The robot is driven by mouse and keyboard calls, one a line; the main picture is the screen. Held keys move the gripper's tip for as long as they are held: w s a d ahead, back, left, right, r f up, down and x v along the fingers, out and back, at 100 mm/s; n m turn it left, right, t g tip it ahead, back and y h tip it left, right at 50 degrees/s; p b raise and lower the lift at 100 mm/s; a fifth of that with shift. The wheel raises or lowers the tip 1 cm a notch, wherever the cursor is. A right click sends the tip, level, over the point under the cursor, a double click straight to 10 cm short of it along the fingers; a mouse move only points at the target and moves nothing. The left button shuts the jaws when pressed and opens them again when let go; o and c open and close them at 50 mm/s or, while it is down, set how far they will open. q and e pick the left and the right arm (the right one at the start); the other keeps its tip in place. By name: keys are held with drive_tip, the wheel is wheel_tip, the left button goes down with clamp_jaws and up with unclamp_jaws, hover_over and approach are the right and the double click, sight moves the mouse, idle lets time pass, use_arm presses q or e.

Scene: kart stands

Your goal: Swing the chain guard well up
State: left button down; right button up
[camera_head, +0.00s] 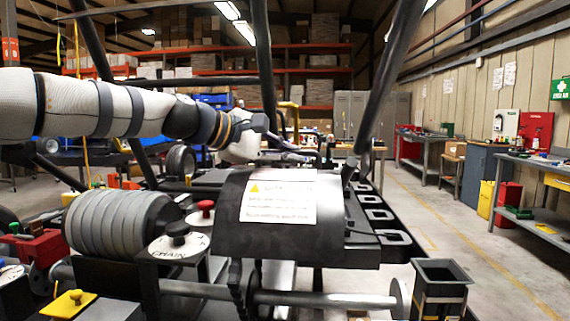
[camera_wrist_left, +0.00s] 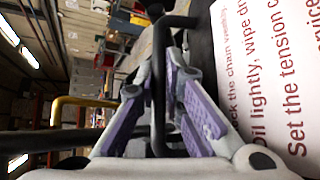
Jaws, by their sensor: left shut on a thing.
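The chain guard (camera_head: 330,232) is a dark, curved cover with a white warning label (camera_head: 278,202). It sits over the axle and sprocket in the middle of the head view. In the left wrist view its label (camera_wrist_left: 275,70) fills the right side. My left gripper (camera_head: 318,157) is at the guard's far upper edge. In the left wrist view the purple-padded fingers (camera_wrist_left: 156,88) are shut around a black bar handle (camera_wrist_left: 159,60) beside the guard. The handle is mostly hidden in the head view. My right gripper is not in view.
A ribbed grey cylinder (camera_head: 122,222) and a black knob on a round "CHAIN" plate (camera_head: 179,243) stand left of the guard. A red knob (camera_head: 205,206) is close by. Dark frame tubes (camera_head: 388,75) rise behind. An open square post (camera_head: 441,275) stands front right.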

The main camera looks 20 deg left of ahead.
use_arm(q)
drive_tip(key=shift+w+a+r+g, duration=0.1)
drive_tip(key=shift+w+r+g, duration=0.05)
drive_tip(key=shift+w, duration=0.3)
drive_tip(key=shift+w+a+r+g, duration=0.1)
drive_tip(key=shift+w+r+g, duration=0.05)
drive_tip(key=shift+w, duration=0.25)
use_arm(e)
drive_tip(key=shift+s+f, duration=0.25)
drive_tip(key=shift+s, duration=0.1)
use_arm(q)
drive_tip(key=shift+n, duration=0.3)
drive_tip(key=c, duration=2)
unclamp_jaws()
drive_tip(key=shift+o, duration=0.2)
drive_tip(key=shift+d, duration=0.1)
